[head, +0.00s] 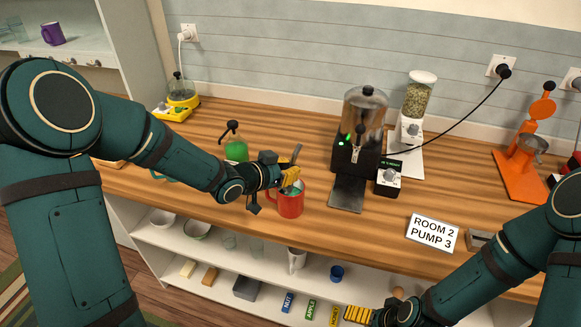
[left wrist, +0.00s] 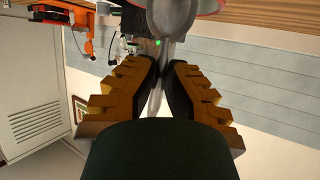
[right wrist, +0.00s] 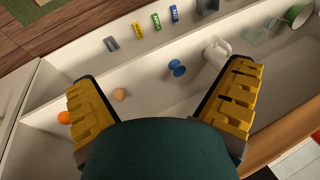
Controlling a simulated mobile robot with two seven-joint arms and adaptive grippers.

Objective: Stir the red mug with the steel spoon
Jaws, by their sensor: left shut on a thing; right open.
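The red mug (head: 291,205) stands upright on the wooden counter near its front edge, with something greenish showing inside its rim. A piece of its red side shows at the top of the left wrist view (left wrist: 208,5). My left gripper (head: 291,178) is right above the mug, shut on the steel spoon (left wrist: 173,28). The spoon's handle (head: 297,152) sticks up from the fingers, and its wide end points toward the mug. I cannot tell how deep it reaches. My right gripper (right wrist: 160,82) is open and empty, low in front of the shelf under the counter.
A green-lidded jar-like thing (head: 236,150) stands left of the mug. A black dispenser (head: 356,135) with a dark tray (head: 347,193) stands right of it. A sign (head: 433,233) lies farther right. The shelf holds a blue cup (right wrist: 177,68), a white jug (right wrist: 217,54) and an egg-like thing (right wrist: 119,95).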

